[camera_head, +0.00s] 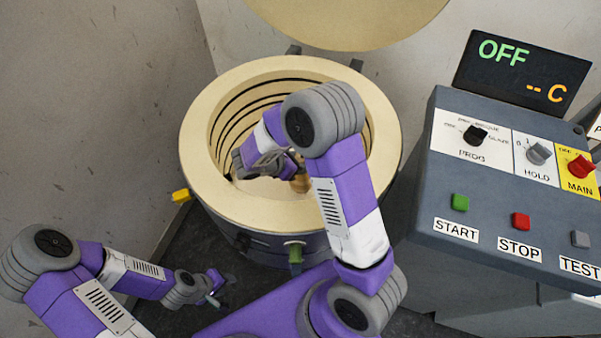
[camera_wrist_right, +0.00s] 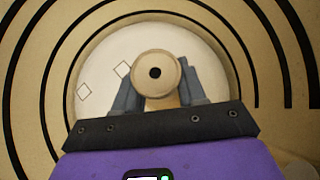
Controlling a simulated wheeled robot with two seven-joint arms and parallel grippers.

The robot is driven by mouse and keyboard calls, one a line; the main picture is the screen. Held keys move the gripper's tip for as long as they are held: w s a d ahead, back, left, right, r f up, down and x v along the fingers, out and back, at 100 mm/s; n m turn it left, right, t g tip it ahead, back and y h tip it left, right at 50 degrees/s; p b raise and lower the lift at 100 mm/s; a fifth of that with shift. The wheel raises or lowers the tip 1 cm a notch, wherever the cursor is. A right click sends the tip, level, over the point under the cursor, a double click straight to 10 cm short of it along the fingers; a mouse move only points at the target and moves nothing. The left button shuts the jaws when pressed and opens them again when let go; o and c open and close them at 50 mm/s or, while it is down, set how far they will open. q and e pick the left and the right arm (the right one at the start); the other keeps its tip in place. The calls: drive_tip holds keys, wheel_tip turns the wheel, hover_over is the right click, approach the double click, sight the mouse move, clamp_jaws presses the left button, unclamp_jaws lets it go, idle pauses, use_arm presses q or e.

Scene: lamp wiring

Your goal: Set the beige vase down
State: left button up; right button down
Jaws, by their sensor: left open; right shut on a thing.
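The beige vase (camera_wrist_right: 157,72) is in the right wrist view, seen from above with its round rim and dark mouth. My right gripper (camera_wrist_right: 158,90) is shut on it, one grey finger on each side. Vase and gripper are inside the round kiln (camera_head: 222,195). Below the vase is a pale round shelf (camera_wrist_right: 95,72) with small diamond marks. I cannot tell whether the vase's base touches it. In the head view only a little of the vase (camera_head: 301,184) shows past my right arm. My left gripper (camera_head: 215,287) is open and empty, outside the kiln at lower left.
The kiln's lid (camera_head: 345,15) is raised at the back. Dark heating coils line the inner wall around my right gripper. A grey control panel (camera_head: 480,200) stands at right, its display (camera_head: 523,72) reading OFF. A wall is close at left.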

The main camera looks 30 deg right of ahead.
wheel_tip(320, 180, down, 3)
drive_tip(key=shift+f+b, duration=0.2)
drive_tip(key=shift+b, duration=0.55)
drive_tip(key=shift+f, duration=0.1)
drive_tip(key=shift+f, duration=0.1)
drive_tip(key=c, duration=0.6)
unclamp_jaws()
drive_tip(key=shift+c, duration=0.2)
drive_tip(key=p+v, duration=0.4)
drive_tip(key=v, duration=0.8)
drive_tip(key=shift+r, duration=0.2)
